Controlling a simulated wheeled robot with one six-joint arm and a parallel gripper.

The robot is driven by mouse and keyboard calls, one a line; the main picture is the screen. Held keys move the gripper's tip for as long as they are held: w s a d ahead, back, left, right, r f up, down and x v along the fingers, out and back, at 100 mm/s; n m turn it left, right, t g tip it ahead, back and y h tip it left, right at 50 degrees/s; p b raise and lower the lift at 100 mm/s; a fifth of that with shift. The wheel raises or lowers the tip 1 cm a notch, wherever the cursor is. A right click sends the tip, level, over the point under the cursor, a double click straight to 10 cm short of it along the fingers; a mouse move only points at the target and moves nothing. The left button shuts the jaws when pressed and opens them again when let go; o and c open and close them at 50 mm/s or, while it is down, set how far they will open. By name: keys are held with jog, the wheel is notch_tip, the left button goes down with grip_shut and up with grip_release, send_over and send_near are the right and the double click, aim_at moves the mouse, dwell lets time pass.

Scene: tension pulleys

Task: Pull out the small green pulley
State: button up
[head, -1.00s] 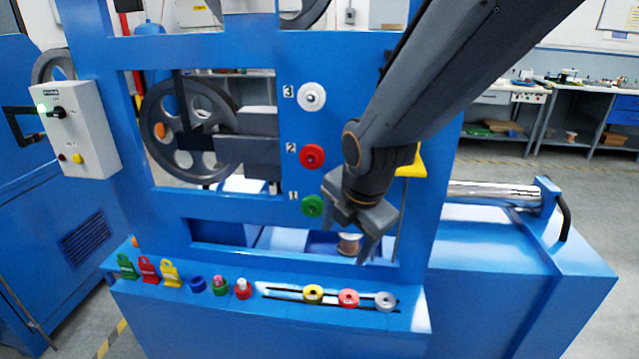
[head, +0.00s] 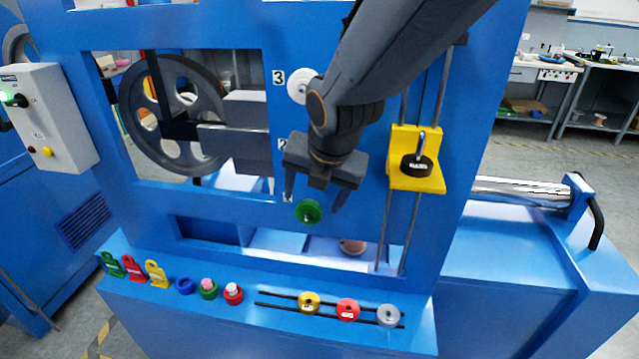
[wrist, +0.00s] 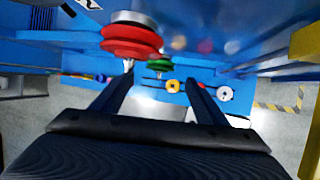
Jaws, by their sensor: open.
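The small green pulley (head: 308,211) sits on the blue panel at position 1, below my gripper's palm. It also shows in the wrist view (wrist: 158,66), just beyond and between the fingertips. My gripper (head: 314,200) is open and empty, pointing down, with one finger on each side of the green pulley in the head view. I cannot tell its exact depth from the pulley. The red pulley at position 2 is hidden behind my gripper in the head view. In the wrist view that red pulley (wrist: 130,40) is large and close, near the left finger.
The white pulley (head: 300,86) is above, at position 3. A yellow block with a black knob (head: 416,166) rides on rods at right. The ledge below holds coloured tags (head: 133,268), small knobs (head: 208,289) and yellow, red and grey spools (head: 348,309).

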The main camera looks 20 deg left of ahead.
aim_at(309, 210)
jog(key=shift+p+x, duration=0.6)
jog(key=shift+x, duration=3.25)
jog(key=c, duration=1.2)
jog(key=shift+s+d+b, duration=0.15)
jog(key=shift+s+b, duration=0.4)
jog(key=shift+s, duration=0.35)
jog(key=shift+s+d+b, duration=0.1)
jog(key=shift+s+b, duration=0.4)
jog(key=shift+s, duration=0.4)
jog(key=shift+s+d+b, duration=0.1)
jog(key=shift+s+b, duration=0.55)
jog(key=shift+s, duration=0.35)
jog(key=shift+s+d+b, duration=0.15)
jog(key=shift+s+b, duration=0.35)
jog(key=shift+s, duration=0.5)
jog(key=shift+s+d+b, duration=0.1)
jog(key=shift+s+b, duration=0.35)
jog(key=shift+s, duration=0.55)
